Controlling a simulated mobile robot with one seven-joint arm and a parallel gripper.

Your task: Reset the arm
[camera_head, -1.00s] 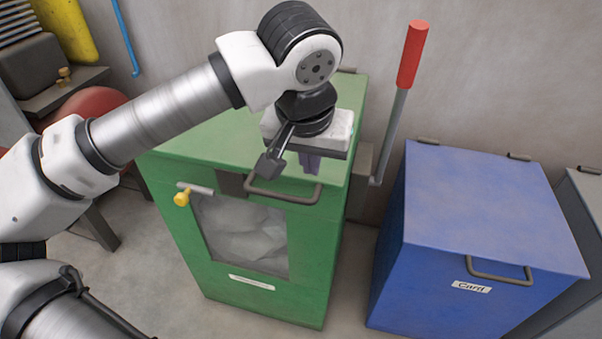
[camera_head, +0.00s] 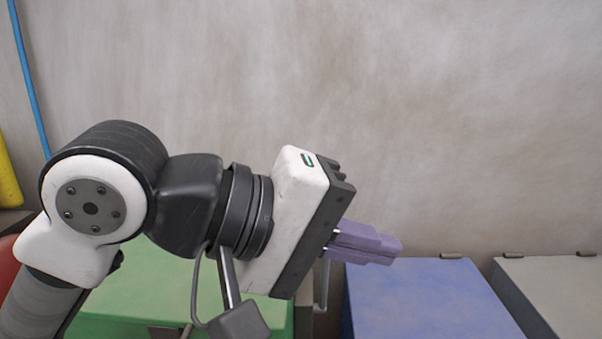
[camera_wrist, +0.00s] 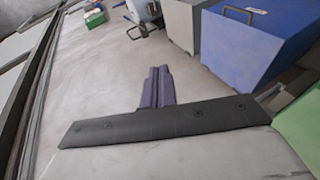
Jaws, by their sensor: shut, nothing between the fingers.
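My gripper (camera_head: 392,248) is raised in front of the wall in the head view, pointing right and slightly down. Its purple fingers are together with nothing between them. They also show shut in the wrist view (camera_wrist: 160,84), over bare floor. The green bin (camera_head: 130,290) stands behind and below my arm, and mostly its lid shows. Its front is out of the head view.
The blue bin (camera_head: 430,300) stands right of the green one, with a grey bin (camera_head: 550,290) beyond it. A blue pipe (camera_head: 30,80) and a yellow cylinder (camera_head: 8,175) are at the left. The wall (camera_head: 400,90) above the bins is bare.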

